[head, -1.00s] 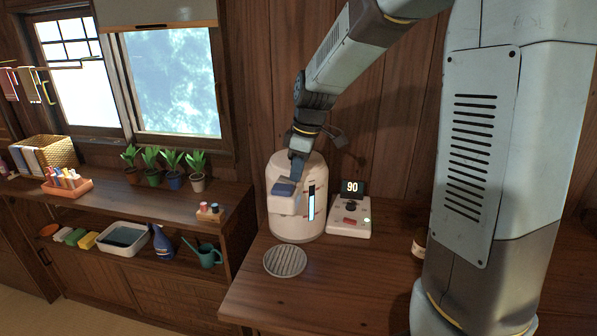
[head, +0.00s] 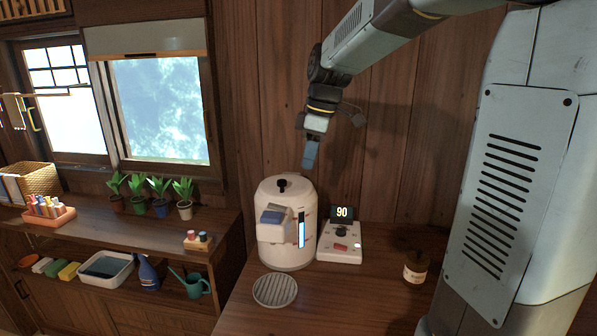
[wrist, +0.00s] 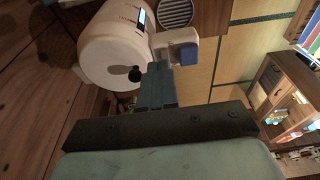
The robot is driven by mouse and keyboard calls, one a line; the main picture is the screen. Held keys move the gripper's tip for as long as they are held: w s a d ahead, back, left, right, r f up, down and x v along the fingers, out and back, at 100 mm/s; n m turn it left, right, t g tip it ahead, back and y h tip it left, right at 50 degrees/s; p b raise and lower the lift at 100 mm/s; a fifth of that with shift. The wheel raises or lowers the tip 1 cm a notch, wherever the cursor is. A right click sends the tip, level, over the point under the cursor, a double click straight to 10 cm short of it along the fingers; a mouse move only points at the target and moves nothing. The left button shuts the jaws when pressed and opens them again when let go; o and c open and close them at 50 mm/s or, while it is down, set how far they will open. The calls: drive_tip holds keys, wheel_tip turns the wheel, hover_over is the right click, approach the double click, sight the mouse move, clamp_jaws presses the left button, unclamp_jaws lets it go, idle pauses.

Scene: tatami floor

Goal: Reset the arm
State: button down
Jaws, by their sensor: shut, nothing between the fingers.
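My arm is raised, and my gripper (head: 311,155) hangs in the air above the white water dispenser (head: 273,247), apart from it. The gripper's fingers are shut with nothing between them. In the wrist view my gripper (wrist: 157,84) points past the dispenser (wrist: 103,45), which has a black knob on its top and a blue-grey lever (wrist: 184,54) on its spout. In the head view the lever (head: 274,215) sits at the front of the dispenser.
A control box (head: 340,240) with a display reading 90 stands right of the dispenser. A round slatted drip tray (head: 275,290) lies in front. A small jar (head: 415,268) stands to the right. Potted plants (head: 160,193) line the left shelf. The air around my gripper is clear.

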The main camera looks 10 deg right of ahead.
drive_tip(key=s+d+m+t+h, duration=0.1)
drive_tip(key=s+d+m+t, duration=0.1)
drive_tip(key=s+m, duration=0.4)
drive_tip(key=s+d+f+m+t+h, duration=0.1)
drive_tip(key=s+d+m, duration=0.3)
drive_tip(key=s, duration=1.2)
drive_tip(key=shift+m+t, duration=0.9)
drive_tip(key=shift+m, duration=0.9)
